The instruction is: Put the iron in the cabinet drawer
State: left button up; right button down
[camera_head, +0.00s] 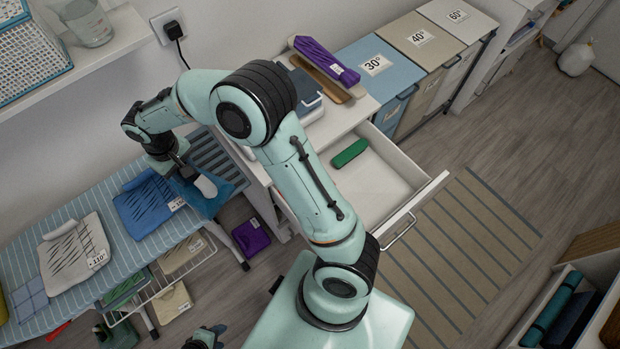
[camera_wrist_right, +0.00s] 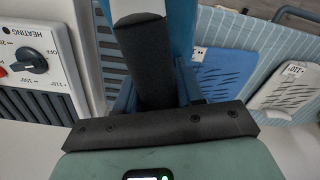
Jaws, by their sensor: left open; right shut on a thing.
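The blue iron (camera_head: 212,201) is at the right end of the striped ironing board (camera_head: 30,258). My right gripper (camera_head: 183,172) is shut on its dark handle; the wrist view shows the handle (camera_wrist_right: 150,65) and part of the blue body (camera_wrist_right: 188,50). I cannot tell whether the iron touches the board. The cabinet drawer (camera_head: 385,190) is pulled open, right of my right arm, with a green object (camera_head: 349,153) near its back left. The arm hides part of the drawer and cabinet. My left gripper (camera_head: 205,336) is open at the bottom edge, partly cut off.
A heating dial panel (camera_wrist_right: 30,60) is close left of the iron in the wrist view. Blue (camera_head: 147,204) and pale (camera_head: 72,255) folded cloths lie on the board. A purple bundle (camera_head: 325,60) is on the cabinet top. Most of the drawer floor is clear.

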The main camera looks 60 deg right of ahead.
aim_at(362, 207)
jog(key=k+l+u, duration=0.35)
jog(key=k+l, duration=1)
jog(key=k, duration=0.15)
